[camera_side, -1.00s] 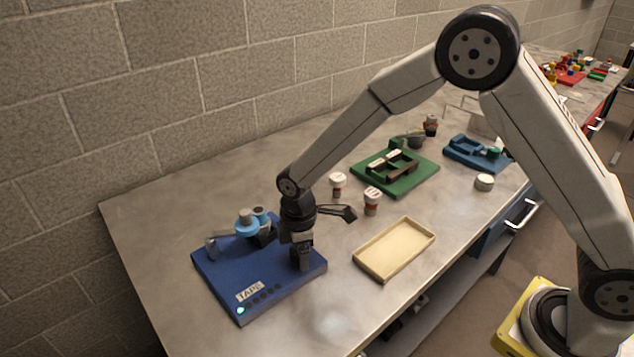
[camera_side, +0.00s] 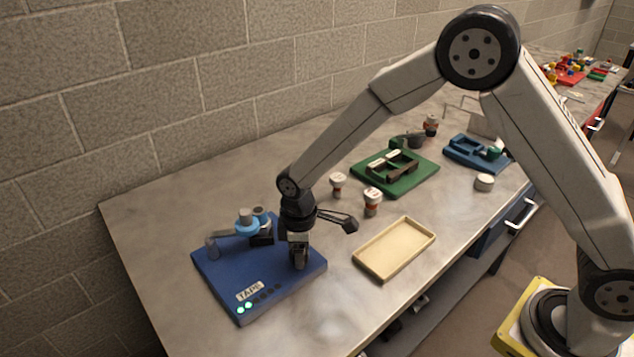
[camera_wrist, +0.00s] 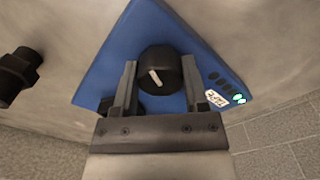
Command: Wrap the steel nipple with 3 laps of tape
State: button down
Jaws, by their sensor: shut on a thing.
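The blue tape fixture (camera_side: 225,275), with a label reading TAPE (camera_side: 250,291), lies at the left of the bench. A light-blue ring (camera_side: 246,226) sits at its back around a grey upright piece (camera_side: 245,214); I cannot tell if this grey piece is the steel nipple. A grey arm (camera_side: 224,235) reaches to the ring. My gripper (camera_side: 299,262) points down at the fixture's right side. In the wrist view, its fingers are shut on a black knob (camera_wrist: 160,70) with a white pointer line. Two green lights (camera_side: 245,307) are lit; the other lamps are dark.
A shallow tan tray (camera_side: 357,259) lies right of the fixture. Two white-capped jars (camera_side: 338,184) (camera_side: 373,200) stand behind it. A green fixture (camera_side: 415,180) and a smaller blue one (camera_side: 463,153) lie farther back. A white round piece (camera_side: 484,182) sits near the bench's front edge.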

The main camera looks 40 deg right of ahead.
jog(key=m, duration=0.5)
jog(key=shift+m, duration=0.3)
dwell(0.4)
jog(key=shift+c, duration=0.5)
grip_release()
jog(key=shift+r, duration=3.95)
